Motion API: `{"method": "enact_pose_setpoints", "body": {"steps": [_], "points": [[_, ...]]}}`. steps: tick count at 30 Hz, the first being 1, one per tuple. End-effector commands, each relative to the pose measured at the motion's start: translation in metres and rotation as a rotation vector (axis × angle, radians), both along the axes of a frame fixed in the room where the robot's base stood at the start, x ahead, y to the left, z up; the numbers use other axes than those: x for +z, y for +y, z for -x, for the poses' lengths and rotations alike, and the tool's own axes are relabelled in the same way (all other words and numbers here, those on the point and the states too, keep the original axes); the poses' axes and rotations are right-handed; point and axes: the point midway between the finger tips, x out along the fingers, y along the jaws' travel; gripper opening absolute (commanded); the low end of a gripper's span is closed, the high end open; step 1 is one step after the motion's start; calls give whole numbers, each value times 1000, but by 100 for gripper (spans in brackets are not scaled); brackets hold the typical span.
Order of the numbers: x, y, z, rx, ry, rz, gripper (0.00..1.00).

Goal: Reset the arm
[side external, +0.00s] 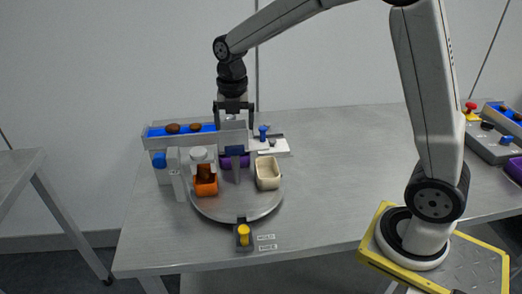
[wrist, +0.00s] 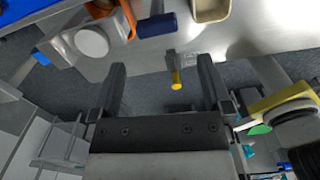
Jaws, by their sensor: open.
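My gripper (side external: 234,113) hangs fingers-down over the back of the date grading station, behind the raised blue-lined channel (side external: 205,128). In the wrist view my gripper (wrist: 162,75) shows two fingers spread wide with nothing between them. Two brown dates (side external: 174,128) lie in the channel. Below it a round grey turntable (side external: 235,207) carries an orange cup (side external: 205,186) with brown contents, a cream cup (side external: 268,173) and a purple cup (side external: 230,160) partly hidden behind a post. A yellow-knobbed lever (side external: 243,236) stands at the turntable's front; its yellow knob (wrist: 176,80) also shows in the wrist view.
A blue knob (side external: 263,131) stands on a white plate right of the channel. A second station with a red button (side external: 470,107) sits at the table's right end. The tabletop (side external: 340,170) between them is clear. My base is at the front right.

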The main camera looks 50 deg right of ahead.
Motion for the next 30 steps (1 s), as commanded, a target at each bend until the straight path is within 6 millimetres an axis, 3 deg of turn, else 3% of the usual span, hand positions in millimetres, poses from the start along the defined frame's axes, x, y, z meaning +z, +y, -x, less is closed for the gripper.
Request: {"method": "enact_pose_setpoints", "body": {"steps": [30], "points": [[-52, 7, 89, -1344, -113, -104, 100]]}}
